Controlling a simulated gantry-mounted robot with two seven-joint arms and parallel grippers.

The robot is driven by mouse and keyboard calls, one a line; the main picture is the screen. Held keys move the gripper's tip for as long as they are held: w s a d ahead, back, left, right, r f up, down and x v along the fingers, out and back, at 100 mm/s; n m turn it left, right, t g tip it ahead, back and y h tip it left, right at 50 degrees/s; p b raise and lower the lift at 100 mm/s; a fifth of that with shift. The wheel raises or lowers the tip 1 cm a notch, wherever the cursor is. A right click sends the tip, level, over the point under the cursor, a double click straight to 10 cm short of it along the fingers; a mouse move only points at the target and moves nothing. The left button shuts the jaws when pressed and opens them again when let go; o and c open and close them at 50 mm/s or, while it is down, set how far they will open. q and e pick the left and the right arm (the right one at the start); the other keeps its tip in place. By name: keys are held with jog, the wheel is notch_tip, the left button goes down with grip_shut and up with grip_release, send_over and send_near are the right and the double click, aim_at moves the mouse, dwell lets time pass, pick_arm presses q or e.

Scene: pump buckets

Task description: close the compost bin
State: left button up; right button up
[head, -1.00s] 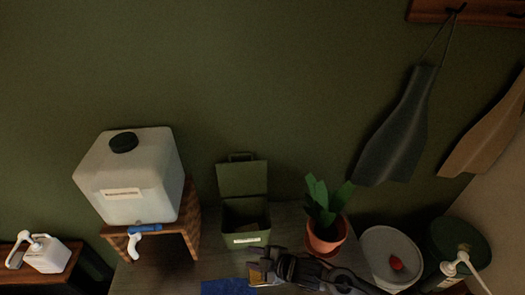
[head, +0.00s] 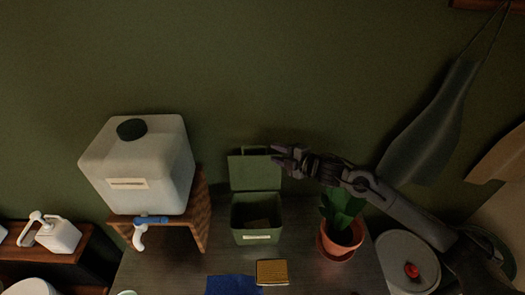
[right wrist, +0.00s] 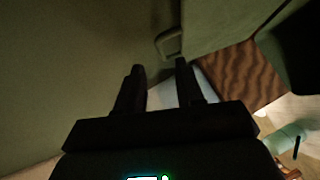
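The compost bin (head: 257,222) is a green box with a pale label, standing against the wall. Its lid (head: 255,175) is open and stands upright at the back. A handle loop on the lid's top edge is partly covered by my right gripper (head: 275,154) in the head view. In the right wrist view the gripper (right wrist: 160,72) has its fingers apart with nothing between them. The lid handle (right wrist: 168,42) shows just beyond the fingertips, beside the lid panel (right wrist: 212,22). My left gripper is not in view.
A white water tank (head: 138,165) on a wooden stand (head: 200,210) is left of the bin. A potted plant (head: 341,235) stands to the right, below my right arm. A yellow sponge (head: 272,272) and blue cloth (head: 232,285) lie in front. A lidded bucket (head: 405,262) is at right.

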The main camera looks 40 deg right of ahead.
aim_at(261, 147)
jog(key=b+x, duration=0.2)
jog(key=x, duration=0.4)
jog(key=shift+w+f, duration=0.1)
jog(key=shift+w, duration=0.05)
jog(key=shift+w+f+b, duration=0.15)
jog(key=shift+w+b, duration=0.35)
jog(key=shift+w, duration=0.2)
jog(key=c, duration=0.6)
grip_shut()
